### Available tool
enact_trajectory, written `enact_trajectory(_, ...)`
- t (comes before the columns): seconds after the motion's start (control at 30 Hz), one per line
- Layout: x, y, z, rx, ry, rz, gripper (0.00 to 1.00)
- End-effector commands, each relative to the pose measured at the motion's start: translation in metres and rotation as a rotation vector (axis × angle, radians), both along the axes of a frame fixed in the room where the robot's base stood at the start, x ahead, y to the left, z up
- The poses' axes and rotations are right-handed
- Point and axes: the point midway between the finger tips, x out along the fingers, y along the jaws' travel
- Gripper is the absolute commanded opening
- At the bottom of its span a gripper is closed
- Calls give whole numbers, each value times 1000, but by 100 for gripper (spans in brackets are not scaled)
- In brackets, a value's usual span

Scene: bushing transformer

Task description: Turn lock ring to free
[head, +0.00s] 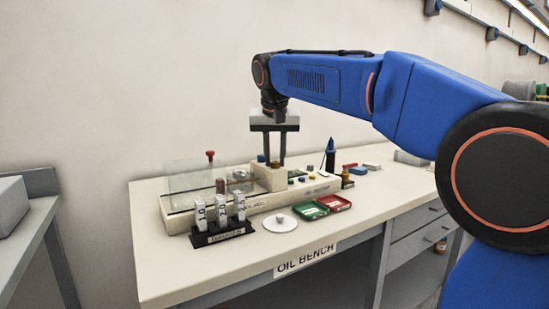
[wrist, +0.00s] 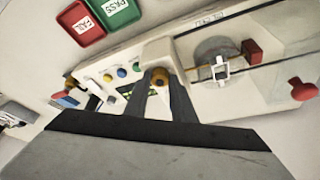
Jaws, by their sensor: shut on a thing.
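A brass-orange ring or knob (wrist: 160,77) sits on the cream test unit (head: 262,203); it appears to be the lock ring. My gripper (wrist: 161,88) reaches down to it with one finger on each side and is shut on it. In the head view my gripper (head: 275,162) points straight down at the raised block of the unit, with a brass bit (head: 275,164) between the fingertips. The fingers hide part of the ring, and I cannot tell its turn angle.
A clear cover (head: 187,175) and a red knob (head: 210,154) stand on the unit's left. A rack of labelled bottles (head: 222,232), a white dish (head: 281,223), a green tray (head: 310,211) and a red tray (head: 334,203) are in front. A dark blue pointed thing (head: 330,152) stands right.

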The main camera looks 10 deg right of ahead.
Motion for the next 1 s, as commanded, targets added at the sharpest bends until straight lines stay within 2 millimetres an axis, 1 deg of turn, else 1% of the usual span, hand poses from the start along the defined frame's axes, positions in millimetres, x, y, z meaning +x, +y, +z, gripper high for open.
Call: enact_trajectory(1.0, 3, -10, 0, 1, 0, 954, 0)
